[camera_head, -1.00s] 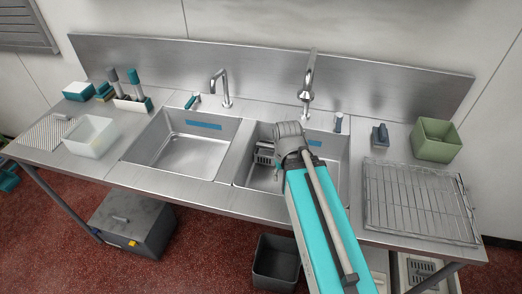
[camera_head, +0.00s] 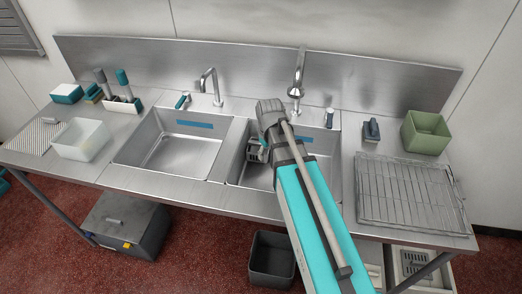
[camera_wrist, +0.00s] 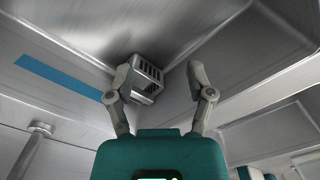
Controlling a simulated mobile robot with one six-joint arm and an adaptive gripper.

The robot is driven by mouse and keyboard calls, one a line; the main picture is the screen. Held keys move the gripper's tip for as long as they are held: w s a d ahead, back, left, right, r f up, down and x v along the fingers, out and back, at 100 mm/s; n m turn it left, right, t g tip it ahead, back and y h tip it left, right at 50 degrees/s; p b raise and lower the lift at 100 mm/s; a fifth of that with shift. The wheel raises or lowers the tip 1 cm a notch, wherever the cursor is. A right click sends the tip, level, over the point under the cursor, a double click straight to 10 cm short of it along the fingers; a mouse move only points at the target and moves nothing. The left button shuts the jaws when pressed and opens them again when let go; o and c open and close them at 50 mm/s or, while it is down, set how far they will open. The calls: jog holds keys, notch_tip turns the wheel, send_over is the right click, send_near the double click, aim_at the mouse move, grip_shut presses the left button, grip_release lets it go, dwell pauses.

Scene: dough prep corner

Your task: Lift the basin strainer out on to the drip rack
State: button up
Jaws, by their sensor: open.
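The basin strainer, a small grey slotted basket, sits in a corner of the right sink basin (camera_head: 238,172). It shows in the wrist view (camera_wrist: 150,74), and in the head view (camera_head: 253,152) it is partly covered by my arm. My gripper (camera_wrist: 161,72) is open, with its two fingers spread. The strainer appears between the fingers, close to the left one; whether they touch I cannot tell. In the head view my wrist hides most of the gripper. The drip rack (camera_head: 405,190), a wire grid, lies on the counter right of the basin.
Two taps (camera_head: 297,75) stand behind the basins. The left basin (camera_head: 175,155) is empty. A green bin (camera_head: 426,131) and a dark brush-like item (camera_head: 371,130) stand behind the rack. A translucent tub (camera_head: 82,140) is at the left. The rack surface is clear.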

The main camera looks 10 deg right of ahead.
jog(key=w+n, duration=0.9)
jog(key=w, duration=0.8)
jog(key=shift+r+p, duration=0.3)
jog(key=shift+r, duration=0.05)
jog(key=shift+d, duration=0.1)
jog(key=b, duration=0.9)
send_near(260, 146)
jog(key=f, duration=0.3)
jog(key=w+f, duration=0.1)
jog(key=f, duration=0.1)
jog(key=shift+f, duration=0.1)
jog(key=shift+s+f+b, duration=0.15)
jog(key=shift+f+b, duration=2.25)
jog(key=shift+f, duration=0.15)
grip_shut()
